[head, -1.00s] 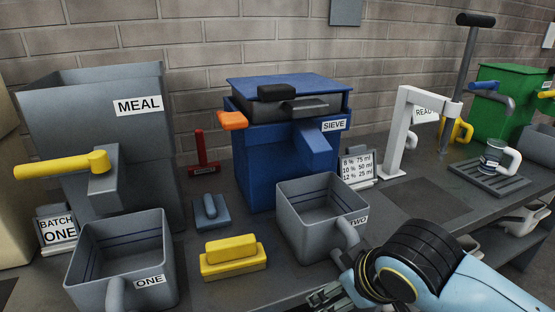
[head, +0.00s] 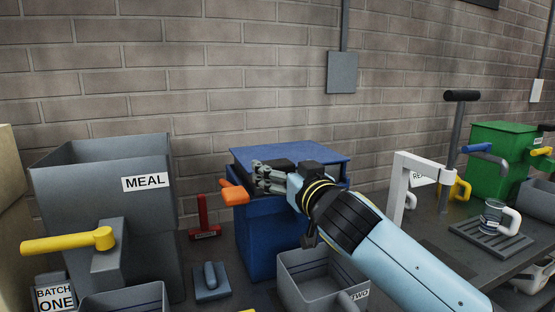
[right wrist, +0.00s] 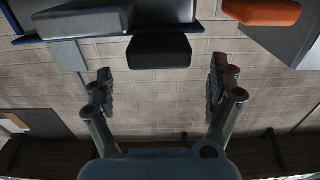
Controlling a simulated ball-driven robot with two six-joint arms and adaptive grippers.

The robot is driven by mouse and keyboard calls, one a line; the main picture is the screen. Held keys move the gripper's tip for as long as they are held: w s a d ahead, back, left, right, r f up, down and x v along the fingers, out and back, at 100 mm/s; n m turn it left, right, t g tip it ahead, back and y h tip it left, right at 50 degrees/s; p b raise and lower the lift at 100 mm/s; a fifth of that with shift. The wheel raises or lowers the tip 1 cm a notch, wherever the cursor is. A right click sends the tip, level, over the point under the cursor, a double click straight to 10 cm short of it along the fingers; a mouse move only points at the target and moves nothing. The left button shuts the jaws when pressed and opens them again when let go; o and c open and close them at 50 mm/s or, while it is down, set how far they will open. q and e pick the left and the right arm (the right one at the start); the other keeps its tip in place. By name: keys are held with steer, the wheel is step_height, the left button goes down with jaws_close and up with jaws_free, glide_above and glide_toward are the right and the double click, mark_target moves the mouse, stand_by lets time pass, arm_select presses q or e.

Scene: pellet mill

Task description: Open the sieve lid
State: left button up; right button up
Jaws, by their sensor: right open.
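The blue sieve (head: 258,240) stands at the middle of the bench, and its flat blue lid (head: 315,152) lies closed on top. My right gripper (head: 262,178) is open and empty in front of the sieve's upper part, and it hides the SIEVE label and much of the front. In the right wrist view, the black lid handle (right wrist: 158,50) lies just beyond the gap between my open fingers (right wrist: 160,92), not between them. The orange handle (head: 234,192) sticks out at the sieve's left side and also shows in the wrist view (right wrist: 262,11). My left gripper is out of view.
The grey MEAL hopper (head: 100,205) with a yellow lever (head: 70,241) stands at left. Bin TWO (head: 325,280) sits in front of the sieve. A red tool (head: 203,218) and a white stand (head: 400,190) flank it. A brick wall is behind.

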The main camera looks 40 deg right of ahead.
mark_target(281, 167)
steer(key=x, duration=0.4)
steer(key=shift+w+p, duration=0.15)
steer(key=shift+p, duration=0.2)
